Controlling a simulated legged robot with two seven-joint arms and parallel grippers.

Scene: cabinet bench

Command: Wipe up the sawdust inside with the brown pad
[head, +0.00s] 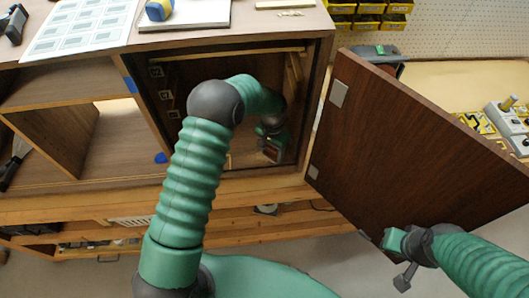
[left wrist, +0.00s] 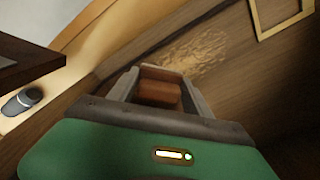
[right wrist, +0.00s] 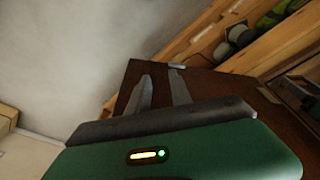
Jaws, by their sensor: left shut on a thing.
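My left gripper (head: 271,140) is inside the open cabinet compartment. It is shut on the brown pad, which shows between its fingers in the left wrist view (left wrist: 159,92). The sawdust (left wrist: 197,52) is a pale patch on the wooden surface just beyond the pad in that view. In the head view my left arm hides much of the compartment, and I cannot make out the sawdust there. I cannot tell whether the pad touches the surface. My right gripper (right wrist: 160,92) has its fingers apart, near the lower edge of the open door (head: 415,150), with nothing visible between them.
The cabinet's side wall and door frame close in around my left arm. A pale rectangular frame (left wrist: 280,14) lies beyond the sawdust. Open shelves (head: 60,125) are at left.

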